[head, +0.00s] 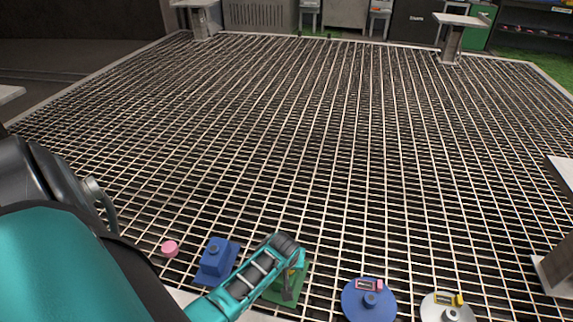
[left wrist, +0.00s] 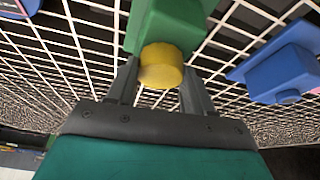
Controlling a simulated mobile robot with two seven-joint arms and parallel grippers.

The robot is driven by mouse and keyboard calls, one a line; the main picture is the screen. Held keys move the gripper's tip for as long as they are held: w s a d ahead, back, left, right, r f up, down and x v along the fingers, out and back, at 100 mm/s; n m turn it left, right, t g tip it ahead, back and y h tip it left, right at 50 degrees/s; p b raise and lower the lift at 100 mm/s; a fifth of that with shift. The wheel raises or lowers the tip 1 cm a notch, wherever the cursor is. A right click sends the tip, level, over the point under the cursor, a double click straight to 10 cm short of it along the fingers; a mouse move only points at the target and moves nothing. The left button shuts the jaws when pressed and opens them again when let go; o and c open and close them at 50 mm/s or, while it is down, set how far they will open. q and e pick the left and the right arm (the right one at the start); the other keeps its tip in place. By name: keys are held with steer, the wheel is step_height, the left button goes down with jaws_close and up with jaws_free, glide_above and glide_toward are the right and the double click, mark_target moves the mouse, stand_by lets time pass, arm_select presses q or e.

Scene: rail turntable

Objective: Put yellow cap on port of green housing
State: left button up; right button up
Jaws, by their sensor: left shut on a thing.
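The green housing (head: 283,296) stands at the bottom middle of the head view, partly hidden by my left gripper (head: 290,284). In the left wrist view the green housing (left wrist: 165,25) fills the top middle. My left gripper (left wrist: 160,82) is shut on the yellow cap (left wrist: 161,68), with one dark finger on each side. The cap lies right against the green housing in the picture. I cannot tell whether it sits on the port or just in front of it, as the port is hidden. My right gripper is not in view.
A blue housing (head: 212,266) stands left of the green one, with a loose pink cap (head: 170,248) beyond it. To the right are a blue disc (head: 352,307) with a pink tag and a white disc (head: 429,311) with a yellow tag. The grid floor behind is clear.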

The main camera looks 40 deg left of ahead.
arm_select(q)
steer(key=shift+f, duration=0.1)
steer(key=o, duration=1)
steer(key=shift+p+v, duration=3.2)
steer(key=shift+v, duration=3.3)
